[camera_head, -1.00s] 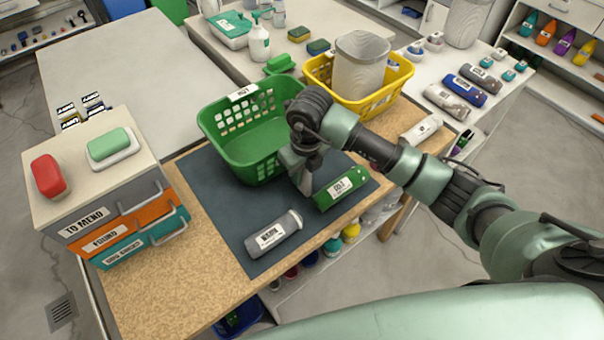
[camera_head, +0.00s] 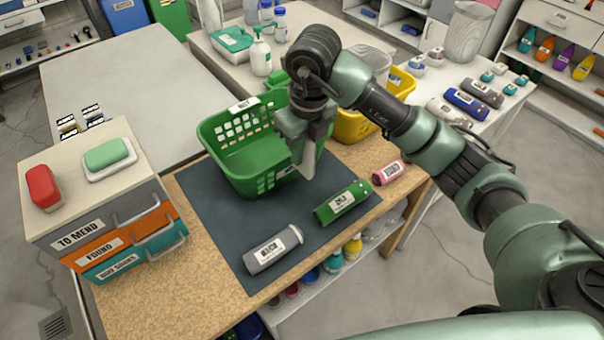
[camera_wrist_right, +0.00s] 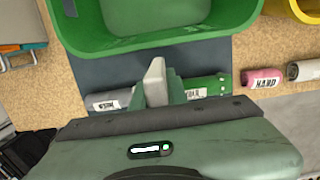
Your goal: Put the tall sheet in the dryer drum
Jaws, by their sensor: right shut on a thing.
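My right gripper (camera_head: 306,140) is shut on a pale, narrow upright slab (camera_head: 308,163). It holds the slab in front of the green basket's right side, above the dark mat. In the right wrist view the slab (camera_wrist_right: 154,82) stands between the two green fingers. It may be the tall sheet; I cannot tell for sure. A grey mesh cylinder in the yellow basket (camera_head: 357,126) is partly hidden behind my arm, and a similar mesh cylinder (camera_head: 468,30) stands at the back right. I cannot tell whether either is the dryer drum. My left gripper is not in view.
The green basket (camera_head: 216,150) stands on the dark mat (camera_head: 215,215). A grey roll (camera_head: 273,249) and a green roll (camera_head: 342,202) lie in front. A pink roll (camera_head: 388,172) lies at the right. A drawer box (camera_head: 110,220) stands left. The pale table behind is mostly clear.

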